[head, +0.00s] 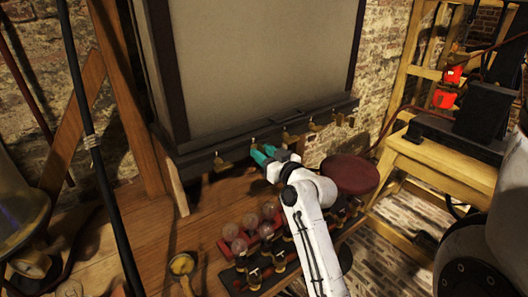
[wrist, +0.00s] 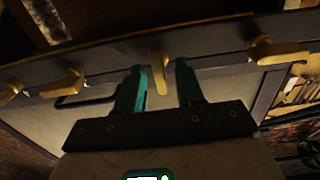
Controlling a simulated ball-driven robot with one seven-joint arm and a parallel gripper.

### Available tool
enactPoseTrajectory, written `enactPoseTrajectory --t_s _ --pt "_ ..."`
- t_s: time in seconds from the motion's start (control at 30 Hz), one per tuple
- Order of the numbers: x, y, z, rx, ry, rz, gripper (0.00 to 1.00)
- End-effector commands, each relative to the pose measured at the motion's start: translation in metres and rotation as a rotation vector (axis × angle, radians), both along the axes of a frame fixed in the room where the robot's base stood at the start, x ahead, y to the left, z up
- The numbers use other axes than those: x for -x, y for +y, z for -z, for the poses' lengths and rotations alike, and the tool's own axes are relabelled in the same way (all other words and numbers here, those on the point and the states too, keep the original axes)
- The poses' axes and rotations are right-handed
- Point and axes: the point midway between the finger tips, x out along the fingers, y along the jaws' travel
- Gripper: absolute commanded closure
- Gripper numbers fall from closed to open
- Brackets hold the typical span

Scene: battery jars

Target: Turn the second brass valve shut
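A row of brass valves runs along the dark lower ledge of the large grey tank. The second valve from the left (head: 254,144) in the head view is partly hidden by my gripper (head: 263,153). In the wrist view, this second valve (wrist: 158,72) stands between the two teal fingertips of my gripper (wrist: 159,66). The fingers are open, one on each side, with a visible gap to the brass. Its handle points along the fingers, while its neighbours' handles look turned more sideways. The first valve (head: 221,161) is left of my gripper in the head view.
Other valves (head: 286,136) continue to the right along the ledge. Below my arm, a rack with glass bulbs (head: 239,246) stands on the wooden bench (head: 150,235). A round dark-red seat (head: 350,175) is to the right. A black rod (head: 95,150) crosses the left.

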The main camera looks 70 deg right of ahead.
Motion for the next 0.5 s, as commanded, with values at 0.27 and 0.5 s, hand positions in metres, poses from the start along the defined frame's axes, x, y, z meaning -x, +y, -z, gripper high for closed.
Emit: enactPoseTrajectory --t_s 0.27,0.5 --pt "-0.0001 0.0001 0.0002 0.000 0.000 0.000 0.69" --pt "0.0000 0.0002 0.0002 0.000 0.000 0.000 0.92"
